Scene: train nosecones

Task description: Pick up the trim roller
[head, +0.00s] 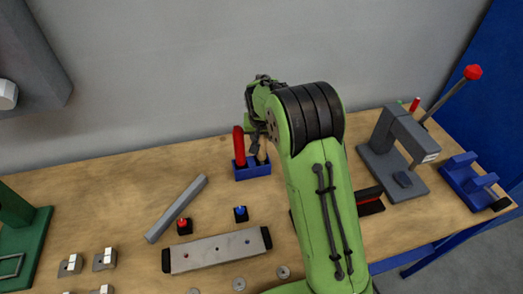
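I cannot tell for sure which thing is the trim roller. A small blue holder (253,172) stands on the bench left of my arm, with a red upright handle (239,143) in its left side. A tan piece (262,155) shows at its right side, partly behind dark gripper parts. My gripper (256,147) points down above this holder, close to the tan piece and right of the red handle. Its fingers are small and partly hidden by my green arm, so whether they are open, shut or touching anything does not show.
A grey bar (177,209), a long metal block with black ends (217,250) and two small black blocks with red and blue tops lie left of my arm. A grey press (396,150) and a blue cradle (468,181) stand at right. The bench's back left is clear.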

